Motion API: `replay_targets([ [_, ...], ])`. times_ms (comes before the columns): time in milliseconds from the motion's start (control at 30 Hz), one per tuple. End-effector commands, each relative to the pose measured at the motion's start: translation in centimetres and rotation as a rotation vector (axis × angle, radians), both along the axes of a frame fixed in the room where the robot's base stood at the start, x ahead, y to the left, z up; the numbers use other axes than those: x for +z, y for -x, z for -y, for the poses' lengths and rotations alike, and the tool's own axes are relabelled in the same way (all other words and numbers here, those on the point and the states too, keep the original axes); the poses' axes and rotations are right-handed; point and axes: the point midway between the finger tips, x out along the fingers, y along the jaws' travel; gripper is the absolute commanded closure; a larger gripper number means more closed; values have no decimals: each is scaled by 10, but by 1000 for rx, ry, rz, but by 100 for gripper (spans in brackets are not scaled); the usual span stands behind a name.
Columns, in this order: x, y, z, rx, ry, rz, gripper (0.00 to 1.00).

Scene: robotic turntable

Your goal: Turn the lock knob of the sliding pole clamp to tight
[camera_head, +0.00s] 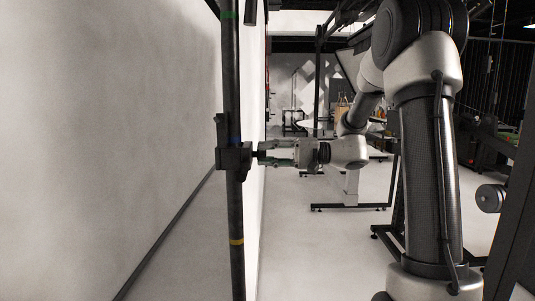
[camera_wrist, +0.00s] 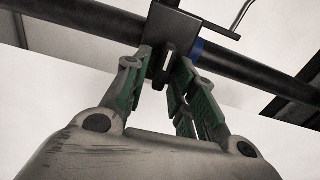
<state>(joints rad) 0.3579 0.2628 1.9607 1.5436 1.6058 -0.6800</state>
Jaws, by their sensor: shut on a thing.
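The sliding pole clamp (camera_head: 234,158) is a dark block around a black upright pole (camera_head: 235,205). It also shows at the top of the wrist view (camera_wrist: 183,27), with the pole (camera_wrist: 85,12) running diagonally. The lock knob (camera_head: 260,154) sticks out from the clamp's right side. In the wrist view the knob (camera_wrist: 167,62) is dark with a pale stripe and sits between the green-padded fingers. My gripper (camera_head: 268,156) comes level from the right and is shut on the knob. The fingers partly hide the knob, and how tight it is cannot be told.
The pole has a green band (camera_head: 229,14), a yellow band (camera_head: 237,242) and a blue band at the clamp (camera_wrist: 198,48). A bent rod (camera_wrist: 241,16) stands out near the clamp. A pale wall (camera_head: 120,120) is close on the left. Open floor (camera_head: 315,250) lies right of the pole.

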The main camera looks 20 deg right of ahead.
Motion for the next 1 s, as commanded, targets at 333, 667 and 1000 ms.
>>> replay_targets([
  [333, 0, -1, 1, -3, -14, -40, 97],
  [667, 0, -1, 0, -3, -14, -40, 67],
  [1000, 0, 0, 2, -2, -14, -40, 67],
])
